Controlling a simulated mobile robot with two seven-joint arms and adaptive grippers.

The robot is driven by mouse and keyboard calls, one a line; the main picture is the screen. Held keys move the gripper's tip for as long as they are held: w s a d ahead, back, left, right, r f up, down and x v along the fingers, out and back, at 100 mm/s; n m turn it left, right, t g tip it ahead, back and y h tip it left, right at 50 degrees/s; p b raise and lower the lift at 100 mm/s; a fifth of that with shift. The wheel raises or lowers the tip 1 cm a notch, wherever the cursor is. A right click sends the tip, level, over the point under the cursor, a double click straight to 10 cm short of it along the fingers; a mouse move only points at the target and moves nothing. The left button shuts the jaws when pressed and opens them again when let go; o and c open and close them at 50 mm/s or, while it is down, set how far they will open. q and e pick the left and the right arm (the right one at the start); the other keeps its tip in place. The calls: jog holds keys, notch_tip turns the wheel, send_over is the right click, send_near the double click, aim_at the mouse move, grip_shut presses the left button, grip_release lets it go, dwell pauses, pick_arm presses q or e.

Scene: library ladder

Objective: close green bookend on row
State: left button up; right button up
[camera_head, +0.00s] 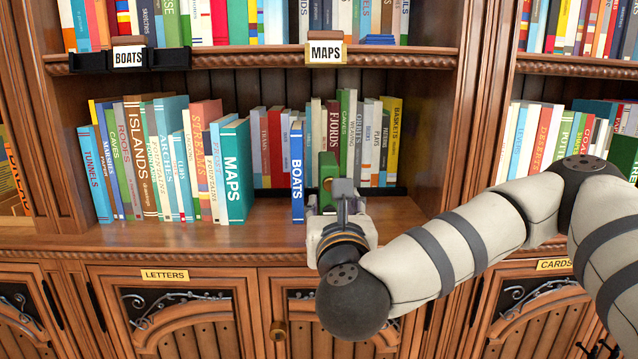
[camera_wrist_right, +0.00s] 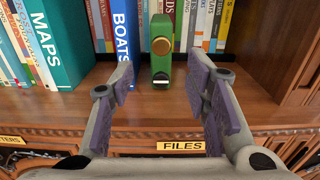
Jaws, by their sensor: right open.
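The green bookend (camera_head: 328,178) stands upright on the middle shelf, just right of the blue BOATS book (camera_head: 297,172). In the right wrist view the bookend (camera_wrist_right: 161,50) has a round brass knob and stands between my fingers, further in than their tips. A narrow gap shows between it and the BOATS book (camera_wrist_right: 124,30). My right gripper (camera_wrist_right: 160,85) is open, its purple pads to either side of the bookend and apart from it. In the head view my right gripper (camera_head: 340,205) hides the bookend's lower part. My left gripper is not in view.
The row of books on the left ends with the teal MAPS book (camera_head: 236,172); bare shelf lies between it and BOATS. More books (camera_head: 390,140) stand behind the bookend. A wooden upright (camera_head: 455,120) bounds the shelf on the right.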

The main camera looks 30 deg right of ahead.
aim_at(328, 187)
jog(key=x, duration=0.9)
jog(key=shift+w+d, duration=0.3)
jog(key=shift+d, duration=0.05)
jog(key=shift+c, duration=0.3)
grip_shut()
